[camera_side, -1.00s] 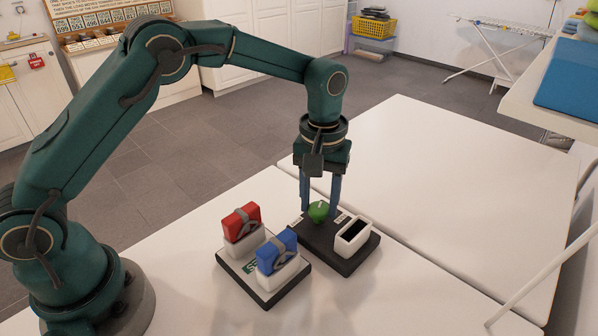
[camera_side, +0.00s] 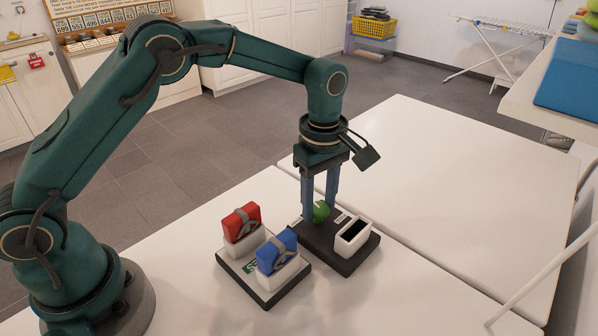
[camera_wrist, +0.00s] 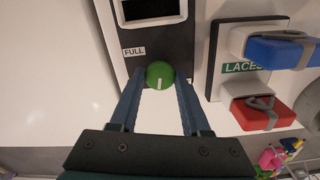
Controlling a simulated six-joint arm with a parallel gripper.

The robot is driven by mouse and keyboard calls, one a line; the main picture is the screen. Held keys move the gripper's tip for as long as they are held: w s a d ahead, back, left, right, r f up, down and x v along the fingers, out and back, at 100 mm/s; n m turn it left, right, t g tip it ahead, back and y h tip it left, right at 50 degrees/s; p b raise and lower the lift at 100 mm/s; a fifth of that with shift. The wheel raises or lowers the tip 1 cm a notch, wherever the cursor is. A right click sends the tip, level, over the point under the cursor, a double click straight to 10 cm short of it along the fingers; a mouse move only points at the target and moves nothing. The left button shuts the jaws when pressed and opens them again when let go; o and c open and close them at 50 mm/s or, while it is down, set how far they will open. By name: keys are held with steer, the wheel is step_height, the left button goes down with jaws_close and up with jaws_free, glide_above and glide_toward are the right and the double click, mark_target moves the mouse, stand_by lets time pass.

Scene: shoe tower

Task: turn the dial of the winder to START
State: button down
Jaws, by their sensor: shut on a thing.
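The winder is a dark base (camera_side: 345,262) with a white open-topped box (camera_side: 353,236) and a round green dial (camera_side: 321,212). My gripper (camera_side: 318,213) points down at the dial, one blue finger on each side, shut on it. In the wrist view the dial (camera_wrist: 160,73) sits between the fingertips, and its white line points toward the bottom of the picture. A FULL label (camera_wrist: 134,52) lies up and left of the dial there. Small labels show either side of the dial in the side view, too small to read. I cannot see a START label.
Left of the winder, close by, stands a tray (camera_side: 235,265) marked LACES (camera_wrist: 243,67). It bears a red block (camera_side: 241,222) and a blue block (camera_side: 277,250), each in a white holder with a grey strap. The white table (camera_side: 430,170) behind and to the right is clear.

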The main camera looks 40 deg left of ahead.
mark_target(319, 207)
steer(key=shift+n, duration=1.1)
steer(key=shift+c, duration=1.8)
jaws_free()
steer(key=shift+r, duration=2.55)
